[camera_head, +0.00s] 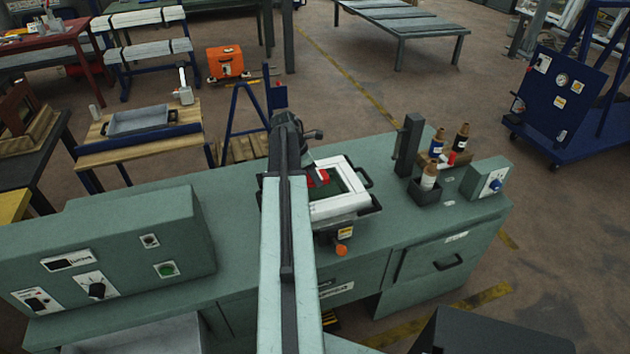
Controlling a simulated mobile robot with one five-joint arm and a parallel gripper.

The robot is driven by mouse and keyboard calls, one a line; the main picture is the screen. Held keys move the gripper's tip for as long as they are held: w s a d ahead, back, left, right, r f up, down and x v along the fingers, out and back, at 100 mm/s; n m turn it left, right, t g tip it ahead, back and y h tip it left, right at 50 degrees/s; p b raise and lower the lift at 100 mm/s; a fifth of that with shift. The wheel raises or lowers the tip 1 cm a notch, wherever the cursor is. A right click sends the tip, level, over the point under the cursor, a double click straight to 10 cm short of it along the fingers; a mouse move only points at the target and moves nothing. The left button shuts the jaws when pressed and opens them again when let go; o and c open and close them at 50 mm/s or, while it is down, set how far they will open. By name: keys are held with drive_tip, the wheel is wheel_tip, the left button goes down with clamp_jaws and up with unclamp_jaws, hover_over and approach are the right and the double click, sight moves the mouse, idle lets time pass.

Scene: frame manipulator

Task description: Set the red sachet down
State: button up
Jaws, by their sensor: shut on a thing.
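The red sachet (321,177) shows as a small red patch at the end of my arm. My gripper (312,172) is shut on it, over the left part of a white-framed tray (340,207) with a dark green inside. My arm hides the left side of the tray and most of the gripper. I cannot tell whether the sachet touches the tray's surface.
The tray is on a green workbench (240,235). A large green control housing (120,245) stands at left. Bare benchtop lies between housing and tray.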

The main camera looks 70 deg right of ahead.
drive_tip(key=shift+w+d+f, duration=0.2)
drive_tip(key=shift+w+d, duration=0.15)
drive_tip(key=shift+d, duration=0.25)
wheel_tip(320, 180, down, 4)
drive_tip(key=b, duration=0.4)
drive_tip(key=shift+s+a+r, duration=0.1)
drive_tip(key=shift+a+r, duration=0.05)
drive_tip(key=o, duration=1.4)
drive_tip(key=shift+r, duration=0.1)
drive_tip(key=p+v, duration=1.1)
drive_tip(key=v, duration=0.1)
drive_tip(key=shift+r+p, duration=0.2)
drive_tip(key=shift+p, duration=0.1)
drive_tip(key=shift+s, duration=0.1)
